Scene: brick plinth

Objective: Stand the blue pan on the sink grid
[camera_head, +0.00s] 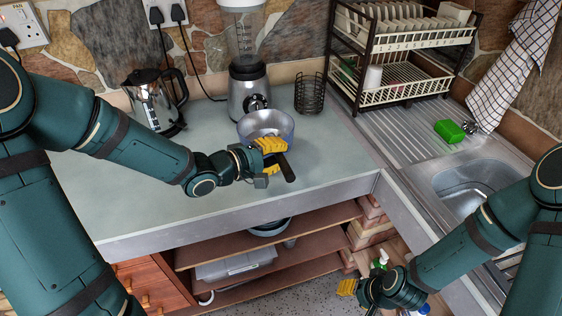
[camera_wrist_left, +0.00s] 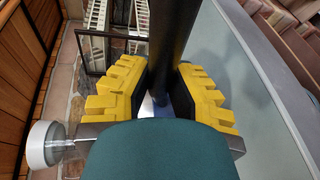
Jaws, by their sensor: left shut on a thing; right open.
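The blue pan (camera_head: 265,123) is on or just above the worktop in front of the blender, its bowl facing up; I cannot tell whether it touches. Its black handle (camera_head: 287,170) points toward the front edge. My left gripper (camera_head: 271,157) is shut on the handle, and the left wrist view shows the yellow fingers (camera_wrist_left: 160,95) on both sides of the dark handle (camera_wrist_left: 175,45). The sink (camera_head: 470,185) is at the right, partly hidden by my right arm. A barred patch (camera_head: 508,262), perhaps the sink grid, shows beside that arm. My right gripper (camera_head: 352,288) is open and empty, low before the counter.
A kettle (camera_head: 152,100), a blender (camera_head: 249,85) and a wire basket (camera_head: 309,94) stand behind. A dish rack (camera_head: 400,90) stands by the drainer (camera_head: 408,130). The worktop right of the pan is clear.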

